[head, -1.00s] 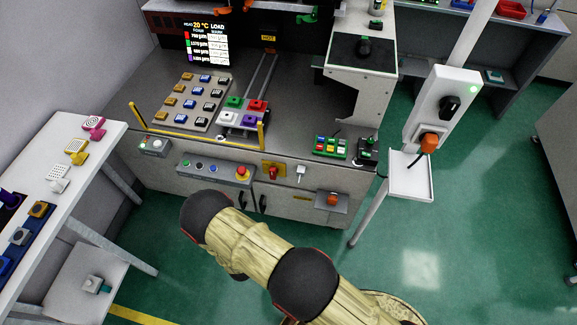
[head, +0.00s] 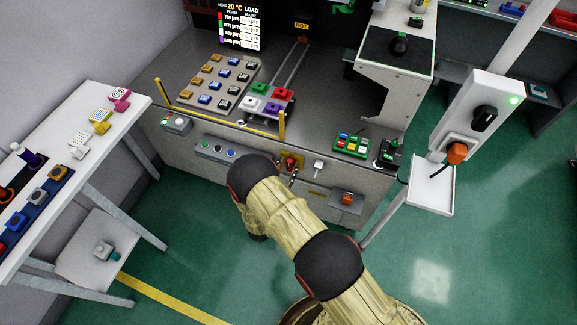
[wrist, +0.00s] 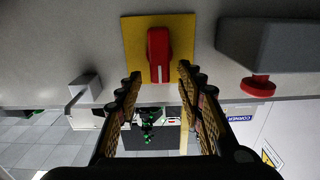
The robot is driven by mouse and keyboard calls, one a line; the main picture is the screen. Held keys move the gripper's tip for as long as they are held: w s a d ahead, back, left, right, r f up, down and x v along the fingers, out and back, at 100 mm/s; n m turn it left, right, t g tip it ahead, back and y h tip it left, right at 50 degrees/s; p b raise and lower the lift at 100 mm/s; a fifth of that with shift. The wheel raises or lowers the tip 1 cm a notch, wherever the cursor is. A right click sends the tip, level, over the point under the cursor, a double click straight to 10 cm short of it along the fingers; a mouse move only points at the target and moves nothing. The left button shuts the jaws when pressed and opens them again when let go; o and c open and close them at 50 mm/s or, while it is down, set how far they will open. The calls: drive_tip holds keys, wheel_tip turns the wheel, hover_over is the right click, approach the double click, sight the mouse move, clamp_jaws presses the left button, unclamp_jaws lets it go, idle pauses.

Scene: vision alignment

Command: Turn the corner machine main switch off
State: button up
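The main switch is a red rotary handle (wrist: 158,55) on a yellow square plate (wrist: 185,28), on the machine's front panel. A white mark shows at the handle's lower end in the wrist view, and the handle points straight up and down there. In the head view the switch (head: 291,163) is right of my forearm and partly hidden. My gripper (wrist: 159,80) is open in the wrist view, its fingertips on either side of the handle's lower end. I see a gap on both sides; contact does not show.
A grey box with a red button (wrist: 258,86) is close right of the switch in the wrist view; a white fixture (wrist: 84,88) is to the left. In the head view, a panel with an orange knob (head: 347,198) and a white post (head: 480,110) stand right.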

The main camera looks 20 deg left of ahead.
drive_tip(key=shift+w, duration=0.7)
drive_tip(key=c, duration=0.3)
clamp_jaws()
